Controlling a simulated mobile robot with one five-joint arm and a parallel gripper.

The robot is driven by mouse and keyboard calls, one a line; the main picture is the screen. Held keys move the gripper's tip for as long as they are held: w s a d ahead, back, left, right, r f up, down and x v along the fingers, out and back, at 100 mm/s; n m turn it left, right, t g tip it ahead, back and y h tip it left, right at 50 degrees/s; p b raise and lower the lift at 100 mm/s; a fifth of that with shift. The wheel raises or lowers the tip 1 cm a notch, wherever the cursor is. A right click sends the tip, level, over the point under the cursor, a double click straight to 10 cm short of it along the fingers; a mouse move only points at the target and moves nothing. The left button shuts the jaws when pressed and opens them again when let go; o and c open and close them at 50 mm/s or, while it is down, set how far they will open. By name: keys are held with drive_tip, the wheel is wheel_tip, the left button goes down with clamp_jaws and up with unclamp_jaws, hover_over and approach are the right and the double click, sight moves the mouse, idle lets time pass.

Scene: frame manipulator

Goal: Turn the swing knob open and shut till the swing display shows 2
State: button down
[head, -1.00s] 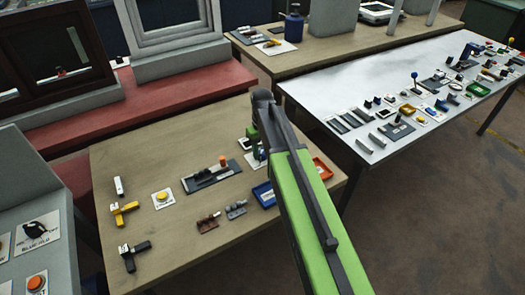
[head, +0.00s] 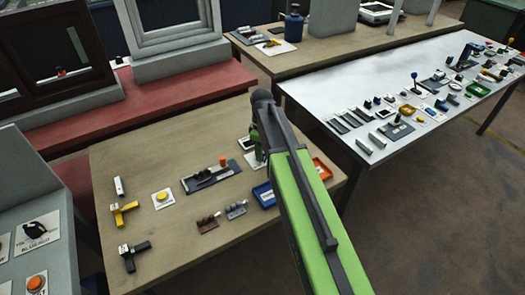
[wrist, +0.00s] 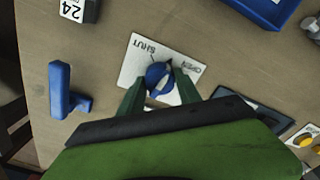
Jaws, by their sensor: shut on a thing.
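A blue knob (wrist: 157,84) sits on a white plate (wrist: 133,70) marked SHUT and OPEN in the wrist view. My gripper (wrist: 160,77) is shut on the knob, with one green finger on each side. The exact direction of the knob's pointer is hard to tell behind the fingers. In the head view my arm hides most of the knob.
A blue T-shaped handle (wrist: 66,92) stands left of the plate in the wrist view. A blue tray (wrist: 262,8) is at the top right. In the head view, the wooden table (head: 150,240) also holds a yellow button (head: 162,196) and several handles.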

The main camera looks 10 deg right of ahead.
drive_tip(key=n, duration=0.5)
drive_tip(key=shift+d, duration=0.1)
drive_tip(key=n, duration=0.5)
drive_tip(key=shift+n, duration=0.4)
drive_tip(key=c, duration=0.8)
unclamp_jaws()
drive_tip(key=shift+c, duration=0.2)
wheel_tip(320, 180, up, 18)
drive_tip(key=p, duration=1.7)
drive_tip(key=shift+f+p, duration=0.25)
drive_tip(key=shift+p, duration=0.05)
